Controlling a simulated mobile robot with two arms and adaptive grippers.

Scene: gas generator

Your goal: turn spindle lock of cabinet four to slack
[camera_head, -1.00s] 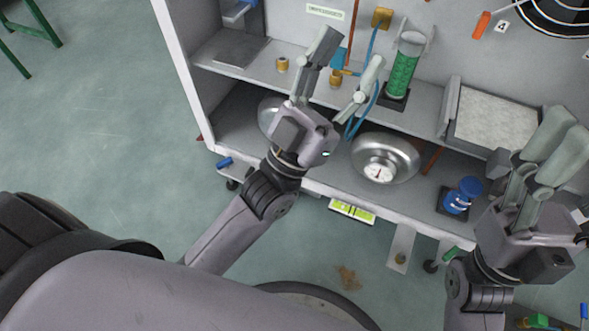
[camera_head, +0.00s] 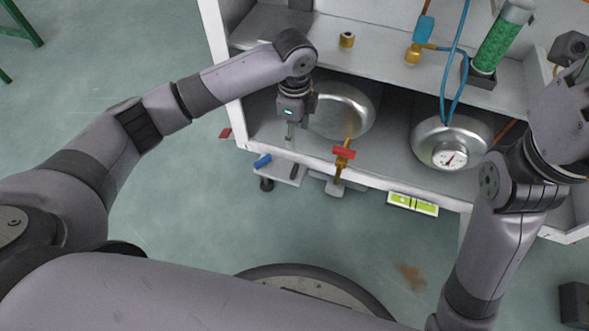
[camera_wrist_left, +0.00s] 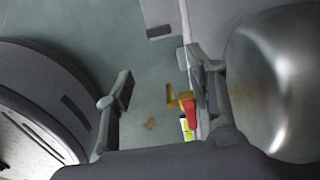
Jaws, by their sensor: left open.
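I cannot tell for certain which part is the spindle lock. A small blue handle (camera_head: 262,161) sticks out at the cabinet's lower front left corner, above a caster. The cabinet (camera_head: 226,95) is white with grey shelves; no number shows on it now. My left gripper (camera_head: 290,132) points down at the cabinet's front edge, right of the blue handle and left of a steel vessel (camera_head: 345,108).
A brass valve with a red handle (camera_head: 343,153) sticks out in front of the steel vessel, close to my left gripper. A vessel with a gauge (camera_head: 450,158) stands further right.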

